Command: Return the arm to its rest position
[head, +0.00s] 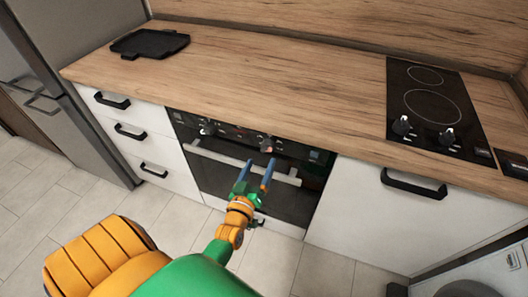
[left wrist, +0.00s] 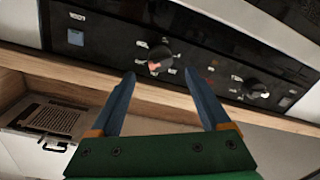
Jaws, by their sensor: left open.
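My left arm, green and orange, comes in from the bottom of the head view. Its gripper (head: 257,171) has two blue fingers held apart with nothing between them. They point at the built-in oven (head: 215,177), in front of its door handle and below the control panel. In the left wrist view the open fingers (left wrist: 160,76) show against the black control panel (left wrist: 205,67), near a round knob (left wrist: 160,59). I cannot tell whether a fingertip touches the oven. My right gripper is not in view.
A wooden countertop (head: 290,85) runs above the oven, with a black tray (head: 150,43) at left and a hob (head: 435,107) at right. White drawers (head: 150,140) and a white cabinet (head: 375,215) flank the oven. A fridge (head: 75,70) stands left. Tiled floor (head: 30,200) is clear.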

